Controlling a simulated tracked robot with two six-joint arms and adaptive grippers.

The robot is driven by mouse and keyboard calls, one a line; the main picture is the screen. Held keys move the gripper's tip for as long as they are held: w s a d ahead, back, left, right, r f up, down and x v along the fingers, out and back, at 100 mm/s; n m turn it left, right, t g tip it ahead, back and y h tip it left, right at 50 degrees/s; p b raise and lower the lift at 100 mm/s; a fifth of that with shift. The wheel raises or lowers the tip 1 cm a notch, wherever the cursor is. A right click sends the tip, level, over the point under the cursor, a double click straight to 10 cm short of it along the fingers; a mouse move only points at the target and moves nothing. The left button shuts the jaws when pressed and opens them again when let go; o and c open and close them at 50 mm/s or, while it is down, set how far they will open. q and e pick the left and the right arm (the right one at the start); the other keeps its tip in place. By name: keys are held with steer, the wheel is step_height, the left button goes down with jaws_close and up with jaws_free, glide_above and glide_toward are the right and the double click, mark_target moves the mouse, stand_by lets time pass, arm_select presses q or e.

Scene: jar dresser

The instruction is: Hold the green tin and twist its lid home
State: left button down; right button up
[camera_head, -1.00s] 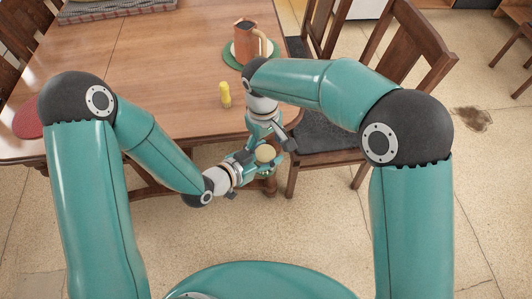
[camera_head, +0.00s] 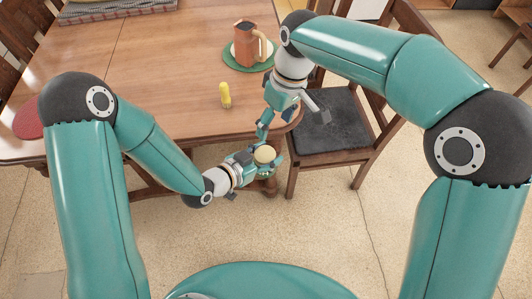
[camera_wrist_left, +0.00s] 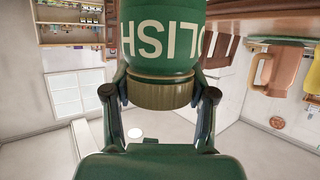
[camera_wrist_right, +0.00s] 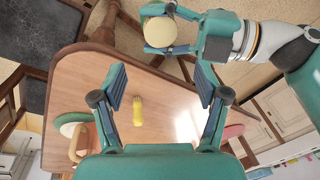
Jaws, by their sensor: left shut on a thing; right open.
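The green tin (camera_wrist_left: 160,30) with pale lettering is held in my left gripper (camera_head: 253,163), below the table's near edge. Its lid shows brass-coloured from the side in the left wrist view (camera_wrist_left: 160,95) and pale cream from above in the head view (camera_head: 265,154). The lid sits on the tin's mouth; I cannot tell how tightly. My right gripper (camera_head: 288,120) is open and empty, above and beyond the tin, apart from the lid. In the right wrist view the lid (camera_wrist_right: 160,33) lies beyond the spread fingers. The tin's body is mostly hidden in the head view.
The wooden table (camera_head: 150,75) bears a yellow object (camera_head: 225,96), an orange-brown jug (camera_head: 245,48) on a green round mat (camera_head: 232,62) and a red round mat (camera_head: 28,120). A dark-seated chair (camera_head: 325,125) stands just right of my right gripper. Open floor lies in front.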

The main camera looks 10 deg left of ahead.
mark_target(265, 153)
stand_by(0.3)
steer(key=f, duration=0.4)
steer(key=a+f, duration=0.1)
steer(key=f, duration=0.3)
steer(key=a+f, duration=0.1)
steer(key=f, duration=0.3)
steer(key=shift+s, duration=0.25)
steer(key=shift+r, duration=0.1)
steer(key=c, duration=1.1)
steer(key=shift+m+t, duration=0.3)
steer(key=shift+m, duration=1)
steer(key=o, duration=1.3)
